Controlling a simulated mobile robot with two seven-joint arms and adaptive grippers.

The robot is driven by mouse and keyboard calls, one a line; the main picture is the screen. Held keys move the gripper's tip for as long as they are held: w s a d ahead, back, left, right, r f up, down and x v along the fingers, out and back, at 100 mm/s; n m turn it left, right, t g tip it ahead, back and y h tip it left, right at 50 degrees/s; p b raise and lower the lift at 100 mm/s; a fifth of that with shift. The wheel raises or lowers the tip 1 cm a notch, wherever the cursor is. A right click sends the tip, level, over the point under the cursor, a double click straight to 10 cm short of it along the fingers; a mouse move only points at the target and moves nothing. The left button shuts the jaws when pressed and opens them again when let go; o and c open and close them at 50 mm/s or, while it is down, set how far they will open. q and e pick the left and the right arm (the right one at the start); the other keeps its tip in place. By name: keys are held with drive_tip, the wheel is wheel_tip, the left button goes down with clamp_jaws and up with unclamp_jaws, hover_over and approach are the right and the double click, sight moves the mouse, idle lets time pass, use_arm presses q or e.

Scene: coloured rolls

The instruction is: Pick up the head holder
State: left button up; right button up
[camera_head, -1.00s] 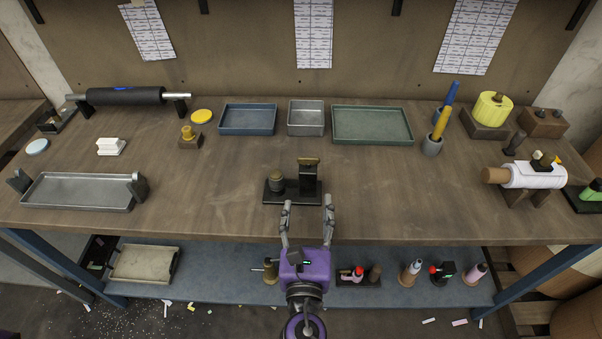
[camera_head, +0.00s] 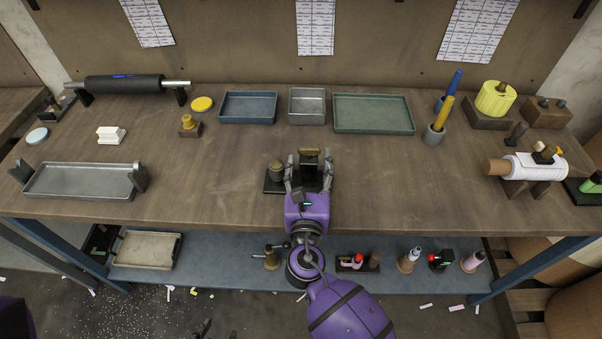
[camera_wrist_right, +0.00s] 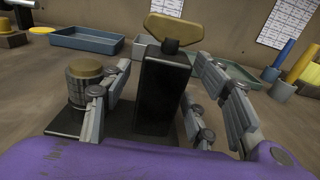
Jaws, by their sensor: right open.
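The head holder, which I take to be the upright black block with a brass-coloured top (camera_head: 309,153), stands at the front middle of the bench. It also shows in the right wrist view (camera_wrist_right: 163,92), upright on a flat black base. A round, ridged, brass-topped piece (camera_wrist_right: 88,84) stands on the same base to its left. My right gripper (camera_head: 309,166) is open, with one finger on each side of the black block. In the right wrist view a gap shows at the left finger; contact at the right finger cannot be told. My left gripper is not seen.
A blue tray (camera_head: 248,122), a grey metal bin (camera_head: 307,120) and a green tray (camera_head: 373,130) lie behind the holder. A long metal tray (camera_head: 78,193) is at the left, a paper roll (camera_head: 535,171) at the right. The bench top beside the holder is clear.

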clamp_jaws()
drive_tip(key=shift+r, duration=0.2)
idle(0.3)
